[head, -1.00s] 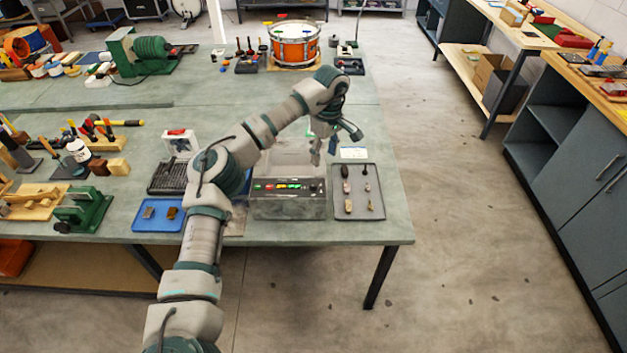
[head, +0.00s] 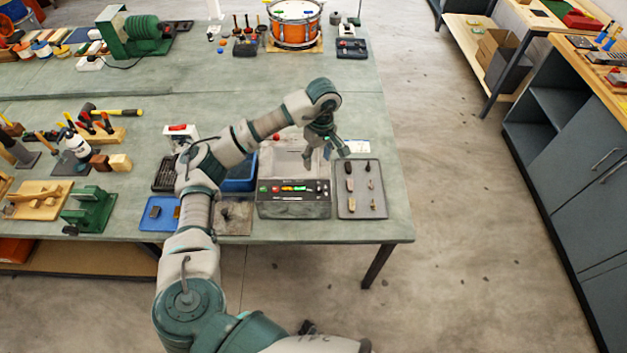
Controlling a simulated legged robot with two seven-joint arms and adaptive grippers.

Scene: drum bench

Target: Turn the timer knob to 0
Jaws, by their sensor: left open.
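A grey box-shaped machine (head: 293,207) stands near the front edge of the bench. Its dark front panel (head: 290,188) has a red button at the left, a row of green and yellow lit marks, and small dark controls at the right. The timer knob is too small to make out for certain. My left gripper (head: 327,158) is open and empty, its fingers pointing down above the back right of the machine. It appears apart from the panel. My right gripper is not in view.
A grey tray (head: 341,208) with several small stones lies right of the machine. A small blue tray (head: 149,223) lies to the left, with a deeper blue bin (head: 238,185) behind my arm. An orange drum (head: 296,33) stands at the back. The middle bench is mostly clear.

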